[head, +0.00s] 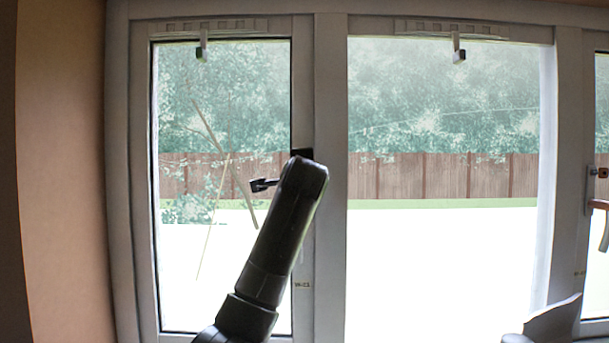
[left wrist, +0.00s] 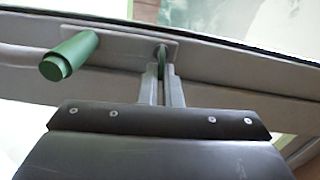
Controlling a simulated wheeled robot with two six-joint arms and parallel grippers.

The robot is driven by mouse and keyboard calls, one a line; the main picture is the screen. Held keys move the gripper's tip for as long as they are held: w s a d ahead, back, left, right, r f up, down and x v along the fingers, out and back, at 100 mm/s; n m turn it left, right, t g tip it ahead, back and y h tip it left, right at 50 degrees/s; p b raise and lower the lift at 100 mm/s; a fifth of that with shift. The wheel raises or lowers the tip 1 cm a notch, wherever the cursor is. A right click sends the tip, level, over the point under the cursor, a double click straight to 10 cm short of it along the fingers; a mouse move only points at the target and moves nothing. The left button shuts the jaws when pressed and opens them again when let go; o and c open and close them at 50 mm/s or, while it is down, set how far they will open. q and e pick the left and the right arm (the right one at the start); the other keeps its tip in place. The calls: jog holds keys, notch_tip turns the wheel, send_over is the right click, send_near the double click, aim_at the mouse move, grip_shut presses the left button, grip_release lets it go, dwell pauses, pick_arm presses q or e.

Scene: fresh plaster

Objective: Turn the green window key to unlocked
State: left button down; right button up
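The green window key (left wrist: 162,56) shows in the left wrist view as a thin green piece at a pale plate on the window frame. My left gripper (left wrist: 162,84) has its two narrow fingers close together around the key, with green showing between them. A thick green cylindrical handle (left wrist: 66,56) sticks out from the same plate, left of the fingers. In the head view my left arm reaches up to the post right of the left pane and hides the key and gripper. My right gripper is not in view.
The left window pane (head: 190,270) has a pale frame, with a wide pane (head: 440,270) to its right. A small dark piece (head: 263,184) juts out left of my arm. Another lock (head: 592,185) sits at the far right edge. A plain wall (head: 65,180) stands at left.

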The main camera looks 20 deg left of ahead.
pick_arm(q)
jog(key=shift+w+f+m, duration=0.1)
jog(key=shift+f+m, duration=0.25)
jog(key=shift+m, duration=0.25)
jog(key=c, duration=1.7)
grip_release()
jog(key=shift+o, duration=0.4)
jog(key=shift+a+r, duration=0.15)
jog(key=shift+r, duration=0.05)
jog(key=shift+s+d+f+b, duration=0.1)
jog(key=shift+s+d+b, duration=0.15)
jog(key=shift+s+b, duration=0.4)
jog(key=b+v, duration=0.8)
jog(key=v, duration=0.8)
jog(key=shift+b, duration=0.4)
